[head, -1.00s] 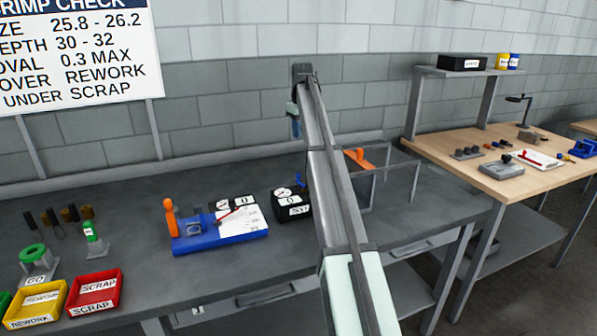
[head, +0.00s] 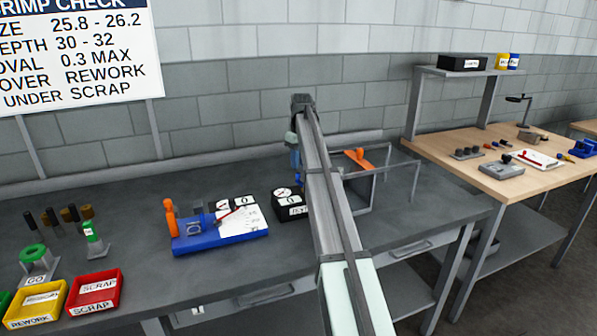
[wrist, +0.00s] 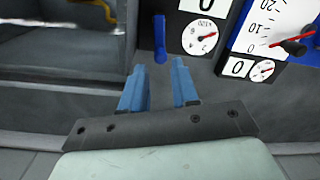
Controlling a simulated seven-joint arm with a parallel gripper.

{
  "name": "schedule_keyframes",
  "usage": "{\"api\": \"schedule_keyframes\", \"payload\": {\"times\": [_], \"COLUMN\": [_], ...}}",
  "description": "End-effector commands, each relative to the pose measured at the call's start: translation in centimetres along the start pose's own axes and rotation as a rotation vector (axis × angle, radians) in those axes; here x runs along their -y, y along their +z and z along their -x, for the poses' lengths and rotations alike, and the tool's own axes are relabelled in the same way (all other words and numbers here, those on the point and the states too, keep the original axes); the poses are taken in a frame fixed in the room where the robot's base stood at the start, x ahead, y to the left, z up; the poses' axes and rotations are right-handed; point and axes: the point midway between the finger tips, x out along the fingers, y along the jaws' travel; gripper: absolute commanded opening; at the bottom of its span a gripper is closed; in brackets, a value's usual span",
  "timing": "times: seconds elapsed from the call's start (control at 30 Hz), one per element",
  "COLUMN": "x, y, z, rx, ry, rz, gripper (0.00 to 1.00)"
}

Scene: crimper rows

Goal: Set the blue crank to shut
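The blue crank (head: 299,180) stands at the back right of a small black box (head: 290,210) with a dial and number labels, partly behind my arm. In the wrist view the blue crank (wrist: 159,35) is a short upright bar beside the dial. My gripper (wrist: 158,66) has two blue fingers spread apart with nothing between them. The crank lies just beyond the fingertips, roughly in line with the gap, and appears apart from them. In the head view my gripper (head: 295,160) is just above the crank, partly hidden by my arm.
Left of the box is a blue fixture (head: 220,240) with an orange handle and a white scale plate. Right of my arm stands a metal frame (head: 385,170) with an orange lever (head: 357,159). Red bin (head: 95,293) and yellow bin (head: 38,305) sit front left.

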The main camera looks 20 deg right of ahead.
Motion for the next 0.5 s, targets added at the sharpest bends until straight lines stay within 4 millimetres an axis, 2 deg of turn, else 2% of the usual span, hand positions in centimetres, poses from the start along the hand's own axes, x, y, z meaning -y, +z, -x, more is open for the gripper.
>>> {"api": "schedule_keyframes", "payload": {"times": [0.1, 0.2, 0.5], "x": [0.1, 0.0, 0.0], "y": [0.1, 0.1, 0.0], "z": [-1.9, -2.9, -4.1], "rx": [0.002, 0.0, 0.0], "ry": [-0.001, 0.0, 0.0], "rz": [0.0, 0.0, 0.0], "gripper": [0.3, 0.3, 0.3]}}
